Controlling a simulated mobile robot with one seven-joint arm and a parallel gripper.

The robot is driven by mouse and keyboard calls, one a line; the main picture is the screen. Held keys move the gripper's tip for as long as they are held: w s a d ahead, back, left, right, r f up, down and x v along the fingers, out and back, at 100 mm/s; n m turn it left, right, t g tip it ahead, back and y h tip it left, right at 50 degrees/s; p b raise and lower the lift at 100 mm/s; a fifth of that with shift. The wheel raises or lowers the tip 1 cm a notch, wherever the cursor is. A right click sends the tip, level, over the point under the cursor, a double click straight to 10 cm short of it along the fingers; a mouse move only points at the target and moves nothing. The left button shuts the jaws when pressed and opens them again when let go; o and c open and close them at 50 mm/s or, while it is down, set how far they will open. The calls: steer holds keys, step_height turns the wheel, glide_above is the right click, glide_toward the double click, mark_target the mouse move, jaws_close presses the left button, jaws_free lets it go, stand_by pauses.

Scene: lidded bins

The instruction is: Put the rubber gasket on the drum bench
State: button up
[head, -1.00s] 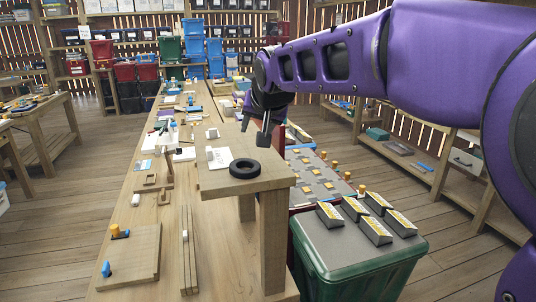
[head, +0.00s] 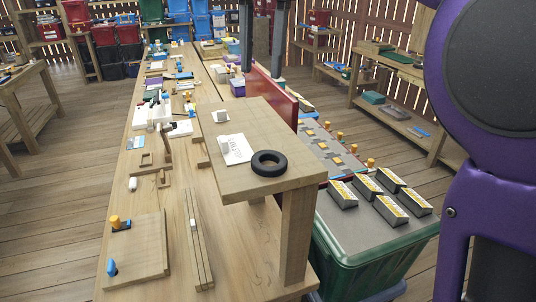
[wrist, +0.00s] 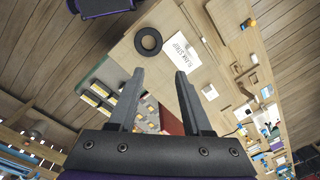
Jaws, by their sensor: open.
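The rubber gasket (head: 269,163) is a black ring lying flat on a raised wooden stand (head: 262,118), beside a white card (head: 234,149). In the wrist view the gasket (wrist: 148,41) lies ahead of the fingertips, near the stand's edge. My gripper (head: 262,68) shows at the top of the head view, fingers pointing down, beyond the stand.
A long wooden bench (head: 150,205) runs along the left with small parts and wooden boards. A green bin (head: 375,248) with several dark yellow-topped blocks stands right of the stand. A red panel (head: 270,97) rises behind the stand. Open floor (head: 65,190) lies at left.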

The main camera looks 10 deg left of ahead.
steer(key=b, duration=0.1)
glide_above(258, 155)
step_height(258, 155, down, 12)
steer(key=shift+d+r, duration=0.15)
steer(key=shift+r, duration=0.1)
step_height(258, 155, down, 5)
steer(key=shift+f+b, duration=0.1)
steer(key=shift+b, duration=0.65)
jaws_close()
